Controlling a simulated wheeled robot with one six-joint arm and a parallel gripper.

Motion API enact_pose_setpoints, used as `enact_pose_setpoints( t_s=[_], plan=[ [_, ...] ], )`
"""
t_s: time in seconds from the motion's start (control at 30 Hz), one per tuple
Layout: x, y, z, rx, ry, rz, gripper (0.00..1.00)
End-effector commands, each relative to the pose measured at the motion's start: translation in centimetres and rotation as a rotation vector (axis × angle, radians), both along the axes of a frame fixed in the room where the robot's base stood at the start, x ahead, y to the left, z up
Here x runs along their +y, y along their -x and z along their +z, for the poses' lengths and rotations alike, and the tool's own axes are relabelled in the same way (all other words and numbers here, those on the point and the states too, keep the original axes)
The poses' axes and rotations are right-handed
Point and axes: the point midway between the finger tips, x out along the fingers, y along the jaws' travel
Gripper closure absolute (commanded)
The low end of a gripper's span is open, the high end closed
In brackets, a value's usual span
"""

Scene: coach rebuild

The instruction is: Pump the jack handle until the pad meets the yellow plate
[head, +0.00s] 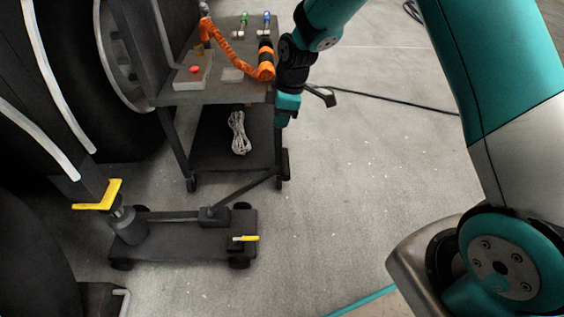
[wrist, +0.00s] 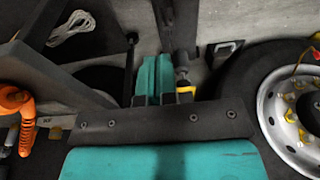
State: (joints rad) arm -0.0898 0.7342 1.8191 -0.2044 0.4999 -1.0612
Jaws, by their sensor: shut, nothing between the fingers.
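The dark trolley jack (head: 185,238) stands on the floor at lower left in the head view. Its round lift post and pad (head: 122,213) stand just under the yellow plate (head: 98,196); I cannot tell whether they touch. The dark jack handle (head: 245,188) slopes up to the right from the jack's socket, towards the cart's lower corner. My gripper (head: 287,110) is beside the cart's right side, above the handle's far end and apart from it. In the wrist view my gripper (wrist: 154,78) has its teal fingers together and empty. The yellow plate (wrist: 186,90) shows just right of them.
A dark cart (head: 190,97) carries an orange coiled hose (head: 235,52) and small tools, with a rope coil (head: 239,133) on its lower shelf. A large wheel (wrist: 290,105) stands at right in the wrist view.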

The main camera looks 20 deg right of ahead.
Motion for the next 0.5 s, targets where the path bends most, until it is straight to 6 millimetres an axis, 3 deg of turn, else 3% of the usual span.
enact_pose_setpoints(
  t_s=[0.3,0.5],
  plan=[
    [0.1,0.0,-0.1,0.001,0.0,0.0,1.0],
    [0.5,0.0,-2.7,0.005,-0.001,0.001,1.0]
  ],
)
